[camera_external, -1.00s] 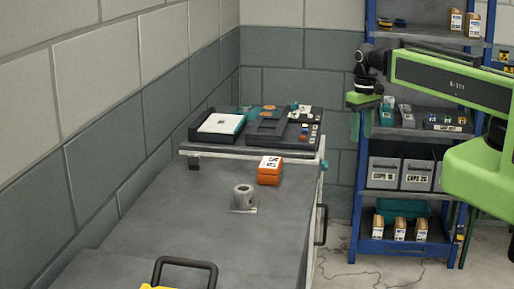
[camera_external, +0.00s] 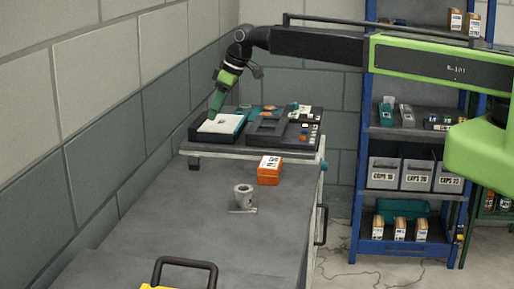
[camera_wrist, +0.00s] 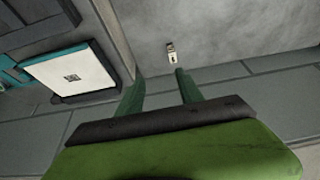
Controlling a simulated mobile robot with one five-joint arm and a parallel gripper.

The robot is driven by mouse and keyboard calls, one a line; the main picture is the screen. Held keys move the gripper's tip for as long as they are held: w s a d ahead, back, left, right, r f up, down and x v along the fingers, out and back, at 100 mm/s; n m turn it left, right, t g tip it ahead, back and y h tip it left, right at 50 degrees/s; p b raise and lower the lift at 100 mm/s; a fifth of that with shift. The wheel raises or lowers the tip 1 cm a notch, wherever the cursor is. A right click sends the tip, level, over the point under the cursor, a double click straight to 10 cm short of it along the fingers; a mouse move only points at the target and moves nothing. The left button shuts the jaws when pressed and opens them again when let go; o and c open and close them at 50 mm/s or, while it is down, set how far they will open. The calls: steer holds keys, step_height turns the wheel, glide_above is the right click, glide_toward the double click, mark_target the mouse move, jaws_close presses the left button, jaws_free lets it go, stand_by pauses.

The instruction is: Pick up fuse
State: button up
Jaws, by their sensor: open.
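I cannot make out the fuse with certainty. A small pale piece with a dark mark (camera_wrist: 171,53) lies on grey surface beyond my fingertips in the wrist view; it is too small to identify. My gripper (camera_external: 214,109) points down over the left part of the raised platform at the back, close to the white-topped pad (camera_external: 221,123). In the wrist view my gripper (camera_wrist: 160,75) has its two green fingers apart with nothing between them. The white-topped pad (camera_wrist: 73,72) is left of the fingers there.
The raised platform (camera_external: 250,150) also carries a dark tray (camera_external: 268,128) and small parts. An orange box (camera_external: 269,174) and a grey cylindrical holder (camera_external: 243,193) stand on the grey bench (camera_external: 200,230). The wall (camera_external: 110,150) is close at left. A blue shelf (camera_external: 368,100) stands right.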

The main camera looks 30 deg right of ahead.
steer(key=s+a, duration=0.2)
steer(key=a, duration=0.1)
steer(key=b, duration=1.1)
glide_above(194, 165)
steer(key=d, duration=0.2)
steer(key=f, duration=1)
steer(key=shift+s+f, duration=0.25)
steer(key=shift+w+a+f, duration=0.15)
steer(key=shift+a+f, duration=0.05)
steer(key=shift+f, duration=0.05)
steer(key=b+x, duration=0.5)
steer(key=shift+d+f+b, duration=0.1)
steer(key=shift+f+b, duration=0.15)
steer(key=shift+b, duration=0.05)
steer(key=shift+r, duration=0.2)
jaws_close()
